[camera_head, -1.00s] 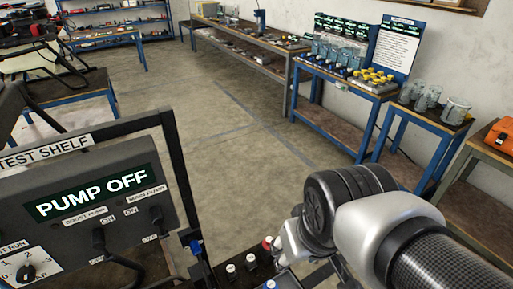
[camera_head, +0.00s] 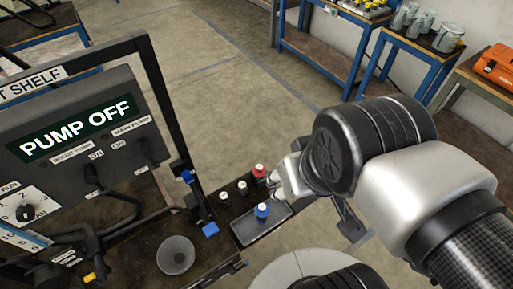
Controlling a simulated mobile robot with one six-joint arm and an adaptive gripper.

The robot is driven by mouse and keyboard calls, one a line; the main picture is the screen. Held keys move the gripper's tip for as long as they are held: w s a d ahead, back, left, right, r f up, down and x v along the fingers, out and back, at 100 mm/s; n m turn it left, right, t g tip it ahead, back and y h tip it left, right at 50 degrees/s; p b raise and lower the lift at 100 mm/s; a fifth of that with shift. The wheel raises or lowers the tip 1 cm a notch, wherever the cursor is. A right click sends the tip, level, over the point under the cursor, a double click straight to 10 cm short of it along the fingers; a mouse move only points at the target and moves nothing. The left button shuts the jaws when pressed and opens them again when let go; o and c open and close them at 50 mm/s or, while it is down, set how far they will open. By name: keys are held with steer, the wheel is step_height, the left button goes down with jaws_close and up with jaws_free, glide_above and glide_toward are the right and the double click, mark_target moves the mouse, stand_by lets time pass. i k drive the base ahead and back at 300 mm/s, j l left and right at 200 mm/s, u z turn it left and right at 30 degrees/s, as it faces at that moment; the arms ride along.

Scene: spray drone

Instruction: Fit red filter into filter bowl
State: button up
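A red filter (camera_head: 259,173) with a white top stands at the back right of a dark tray (camera_head: 244,232), close beside the silver end part of my arm. The grey round cup (camera_head: 176,254) on the bench at lower left looks like the filter bowl. It appears open and empty from above. My gripper's fingers cannot be made out clearly; my arm's joints cover that area. Whether the gripper touches the red filter cannot be told.
A blue filter (camera_head: 262,212) and two white-topped dark filters (camera_head: 233,192) share the tray. The pump panel (camera_head: 75,140), reading PUMP OFF, and its black frame rise at left. Blue benches (camera_head: 330,60) line the far wall. The floor between is clear.

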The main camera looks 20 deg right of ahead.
mark_target(259, 170)
steer(key=u, duration=2.3)
steer(key=z, duration=2.45)
steer(key=i+l+u, duration=0.15)
steer(key=i, duration=0.4)
